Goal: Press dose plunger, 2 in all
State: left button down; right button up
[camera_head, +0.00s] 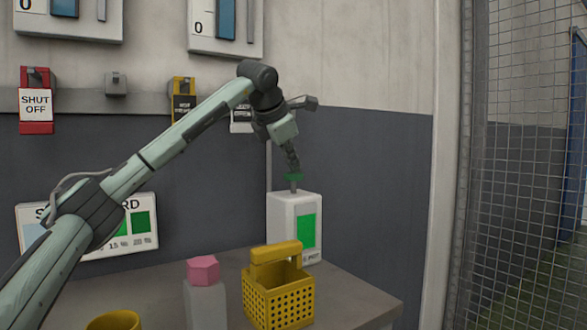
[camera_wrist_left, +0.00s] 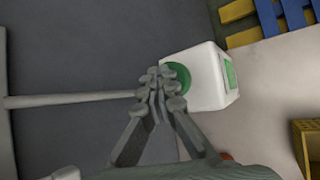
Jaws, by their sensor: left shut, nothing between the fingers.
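The white dispenser box (camera_head: 286,215) stands at the back of the table by the wall, with a green panel on its front. The dose plunger (camera_head: 293,177) is a green cap on a grey stem rising from its top. My left gripper (camera_head: 292,167) is shut and empty, pointing down just above the green cap. In the left wrist view the closed fingertips (camera_wrist_left: 160,82) overlap the edge of the green plunger (camera_wrist_left: 181,73) on the white box (camera_wrist_left: 208,78). I cannot tell if they touch it. My right gripper is not in view.
A yellow perforated basket (camera_head: 278,298) stands in front of the dispenser. A pink-topped grey block (camera_head: 203,271) and a yellow round container (camera_head: 114,320) are to its left. A wall sign (camera_head: 140,230) is behind my left arm. A mesh fence (camera_head: 525,130) is at right.

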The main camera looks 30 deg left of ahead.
aim_at(292, 173)
pick_arm(q)
jog(key=shift+f, duration=0.55)
jog(key=shift+r, duration=0.1)
jog(key=shift+a+r+p, duration=0.1)
jog(key=shift+r+p, duration=1.55)
jog(key=shift+r, duration=0.1)
notch_tip(292, 173, up, 5)
dwell(1.7)
